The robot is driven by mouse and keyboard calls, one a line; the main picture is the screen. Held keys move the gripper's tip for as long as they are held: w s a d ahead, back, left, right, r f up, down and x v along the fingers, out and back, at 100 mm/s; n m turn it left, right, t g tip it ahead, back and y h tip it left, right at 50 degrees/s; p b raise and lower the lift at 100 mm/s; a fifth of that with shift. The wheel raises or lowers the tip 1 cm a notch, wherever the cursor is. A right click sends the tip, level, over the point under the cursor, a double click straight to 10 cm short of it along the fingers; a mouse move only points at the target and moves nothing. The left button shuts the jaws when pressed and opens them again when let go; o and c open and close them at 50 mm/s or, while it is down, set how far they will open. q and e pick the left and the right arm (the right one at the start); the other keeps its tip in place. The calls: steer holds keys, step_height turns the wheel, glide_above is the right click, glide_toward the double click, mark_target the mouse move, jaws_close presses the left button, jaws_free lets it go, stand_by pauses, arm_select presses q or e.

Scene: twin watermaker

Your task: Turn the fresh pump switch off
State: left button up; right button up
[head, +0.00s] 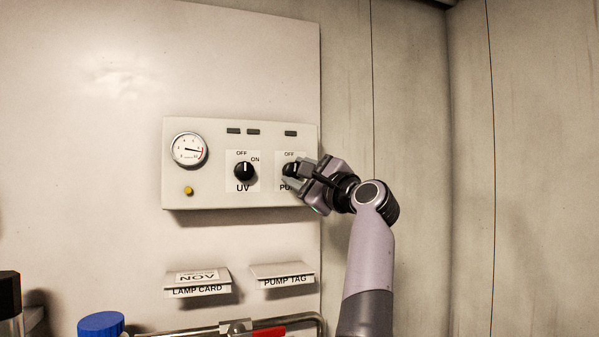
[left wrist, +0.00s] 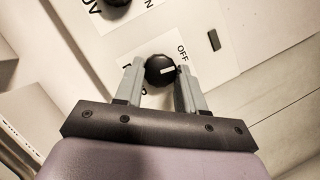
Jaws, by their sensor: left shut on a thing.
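The pump switch is a round black knob (head: 289,170) below an OFF label at the right end of the grey control panel (head: 220,197). My left gripper (head: 303,173) is at this knob and covers its right side and part of the "PU…" label in the head view. In the left wrist view, the knob (left wrist: 158,66) sits between the two fingers of my left gripper (left wrist: 160,78), which is shut on it. The knob's white mark points toward the OFF side. Any ON label there is hidden. My right gripper is out of view.
The UV knob (head: 244,172) is close on the left, its mark upright. A pressure gauge (head: 189,149) and a yellow button (head: 188,190) are farther left. The lamp card holder (head: 197,290) and pump tag holder (head: 285,281) stick out below. A blue cap (head: 101,324) is at lower left.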

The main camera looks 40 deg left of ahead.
arm_select(q)
steer(key=shift+r+n, duration=0.15)
steer(key=shift+n, duration=0.45)
steer(key=shift+n+g+p, duration=0.35)
steer(key=shift+n+g, duration=0.05)
steer(key=o, duration=1.1)
steer(key=shift+c, duration=0.2)
